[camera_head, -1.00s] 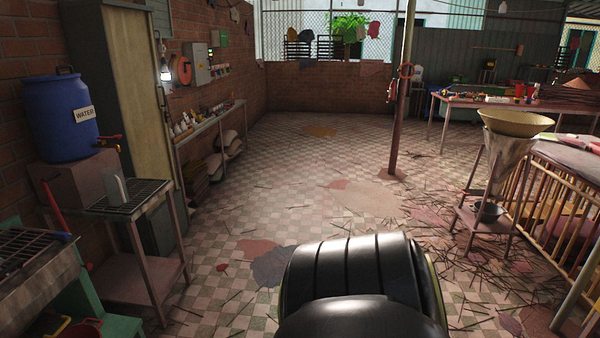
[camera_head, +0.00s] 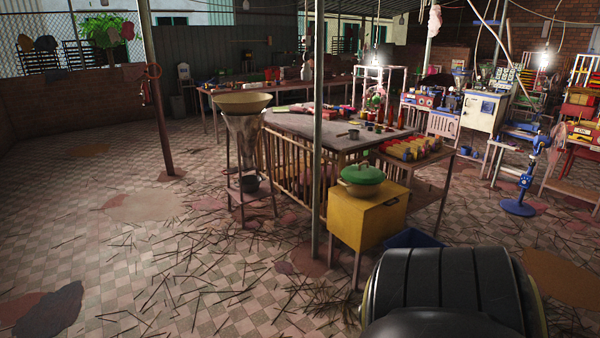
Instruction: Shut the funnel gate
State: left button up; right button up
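The funnel (camera_head: 243,128) is a wide tan bowl over a grey tapering body, held upright in a metal stand. It stands left of centre in the head view, some way off across the floor. A small dark pot (camera_head: 249,184) sits on the stand's lower shelf beneath it. The funnel's gate is too small to make out at this distance. Neither of my grippers shows in the view; only a black rounded part of my own body fills the bottom right.
A slatted table (camera_head: 290,122) stands right beside the funnel. A thin post (camera_head: 317,170) and a yellow box (camera_head: 368,218) with a green-lidded pot (camera_head: 362,175) stand in front. Another post (camera_head: 160,110) is at left. Sticks litter the tiled floor; the left floor is mostly open.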

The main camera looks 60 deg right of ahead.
aim_at(232, 170)
jog(key=z, duration=0.75)
jog(key=i, duration=0.8)
jog(key=z, duration=1.35)
jog(key=i, duration=2.25)
jog(key=u, duration=0.35)
jog(key=i, duration=0.85)
jog(key=u, duration=0.2)
